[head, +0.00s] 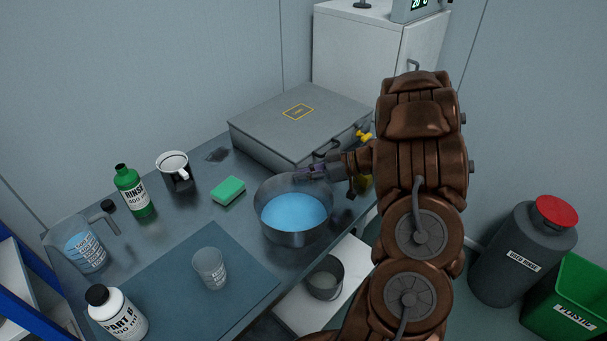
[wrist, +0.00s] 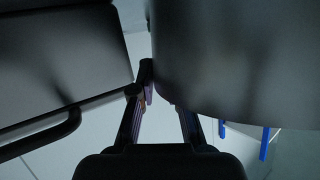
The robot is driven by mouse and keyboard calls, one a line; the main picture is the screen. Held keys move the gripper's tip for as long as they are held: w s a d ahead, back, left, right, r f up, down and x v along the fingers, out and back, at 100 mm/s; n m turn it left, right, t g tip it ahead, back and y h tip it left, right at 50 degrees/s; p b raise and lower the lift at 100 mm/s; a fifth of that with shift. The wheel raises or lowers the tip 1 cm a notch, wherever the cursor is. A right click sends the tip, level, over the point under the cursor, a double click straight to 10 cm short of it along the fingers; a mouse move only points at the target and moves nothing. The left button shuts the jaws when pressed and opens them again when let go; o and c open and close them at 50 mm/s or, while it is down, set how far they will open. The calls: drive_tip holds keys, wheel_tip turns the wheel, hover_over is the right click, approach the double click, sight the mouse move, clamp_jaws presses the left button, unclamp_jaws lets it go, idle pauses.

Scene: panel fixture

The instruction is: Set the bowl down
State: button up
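The bowl (head: 296,238) is grey metal, holds blue liquid and looks upright in the head view. It is at the right part of the dark table (head: 215,222), near the front edge. I cannot tell whether its bottom touches the table. My gripper (head: 309,173) is at its far right rim. In the wrist view, my gripper (wrist: 165,92) has its fingers at the edge of the bowl's wall (wrist: 235,65), one outside it and the other partly hidden by it. It looks shut on the rim.
A grey case (head: 300,118) stands close behind the bowl and shows in the wrist view (wrist: 60,60). A green sponge (head: 229,190) lies left of the bowl. A clear beaker (head: 210,269) stands on a blue mat (head: 165,285). A pot (head: 325,278) is on a lower white shelf.

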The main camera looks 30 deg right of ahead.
drive_tip(key=shift+r, duration=0.1)
drive_tip(key=b+v, duration=0.2)
drive_tip(key=v, duration=1)
drive_tip(key=w+d+r+t+h, duration=0.1)
drive_tip(key=w+d+r+h, duration=0.15)
drive_tip(key=w, duration=0.25)
drive_tip(key=w+d+r+m+t+h, duration=0.1)
drive_tip(key=w+r+h, duration=0.2)
drive_tip(key=w, duration=0.1)
drive_tip(key=w+d+r+t+h, duration=0.1)
drive_tip(key=w+d+r+h, duration=0.1)
drive_tip(key=w, duration=0.3)
wheel_tip(320, 180, up, 9)
drive_tip(key=d+m+h, duration=0.2)
drive_tip(key=m+h, duration=0.2)
drive_tip(key=h, duration=0.4)
drive_tip(key=s+a+f+m+g+y, duration=0.1)
drive_tip(key=s+a+f+g, duration=0.3)
drive_tip(key=s+a, duration=0.8)
drive_tip(key=s+a+f+m+g+y, duration=0.1)
drive_tip(key=s+a+f+g, duration=0.4)
drive_tip(key=s+a, duration=0.7)
drive_tip(key=s+a+f+m+g+y, duration=0.1)
drive_tip(key=s+a+f+g+y, duration=0.2)
drive_tip(key=s+a, duration=0.9)
wheel_tip(320, 180, down, 2)
drive_tip(key=shift+s+f+g, duration=0.1)
drive_tip(key=shift+s+g, duration=0.8)
drive_tip(key=shift+s, duration=0.3)
